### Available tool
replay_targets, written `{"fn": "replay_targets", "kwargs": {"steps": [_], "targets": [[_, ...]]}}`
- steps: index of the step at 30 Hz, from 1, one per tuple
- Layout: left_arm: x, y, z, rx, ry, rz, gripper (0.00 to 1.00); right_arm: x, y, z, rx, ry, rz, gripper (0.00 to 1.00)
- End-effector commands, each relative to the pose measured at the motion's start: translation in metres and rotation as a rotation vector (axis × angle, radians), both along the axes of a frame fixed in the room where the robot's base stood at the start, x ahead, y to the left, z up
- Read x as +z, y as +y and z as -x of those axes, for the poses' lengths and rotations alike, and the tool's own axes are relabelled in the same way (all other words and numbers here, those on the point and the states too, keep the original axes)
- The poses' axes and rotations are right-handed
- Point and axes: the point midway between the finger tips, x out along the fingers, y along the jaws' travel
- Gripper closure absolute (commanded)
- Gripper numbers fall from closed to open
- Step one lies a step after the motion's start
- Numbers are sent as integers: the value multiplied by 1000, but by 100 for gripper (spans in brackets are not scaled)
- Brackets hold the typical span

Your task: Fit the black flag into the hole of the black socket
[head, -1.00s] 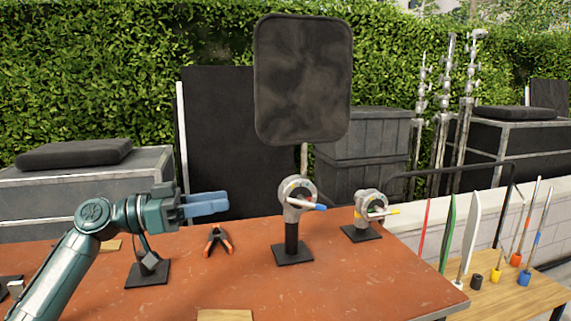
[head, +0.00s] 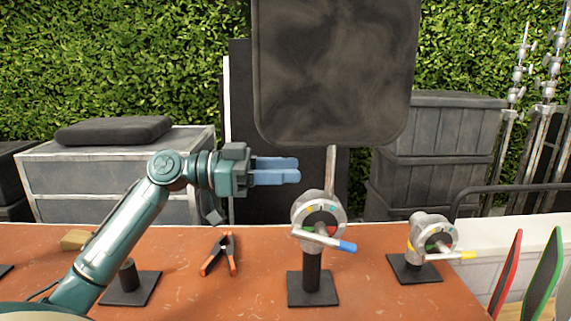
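A large black flag (head: 335,70), a dark rounded panel, stands upright at the top centre of the head view, its upper edge cut off. Its pale rod (head: 331,170) runs down to the grey clamp head (head: 318,213) with a blue-tipped handle; whether it enters the head or passes behind it is unclear. I cannot pick out a black socket with certainty; the head's dark round face has small coloured marks. My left gripper (head: 298,170), with blue fingers, points right, left of the rod and apparently empty. Its finger gap is unclear. My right gripper is out of view.
A second clamp head (head: 432,234) with a yellow-tipped handle stands to the right on the orange-red table (head: 370,295). An orange-and-black spring clamp (head: 219,253) lies left of the centre stand. Red (head: 507,275) and green (head: 543,278) flags stand at the right edge.

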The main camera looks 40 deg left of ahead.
Motion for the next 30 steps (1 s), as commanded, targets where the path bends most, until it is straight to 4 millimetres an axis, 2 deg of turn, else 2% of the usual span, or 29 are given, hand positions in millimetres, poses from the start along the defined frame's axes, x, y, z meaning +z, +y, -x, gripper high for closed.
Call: {"fn": "replay_targets", "kwargs": {"steps": [13,21,30], "targets": [[5,-36,-26,-2,2,0,60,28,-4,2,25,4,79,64],[1,-55,-41,-2,-1,1,60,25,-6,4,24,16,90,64],[0,-66,-50,0,-1,-1,60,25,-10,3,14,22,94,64]]}}
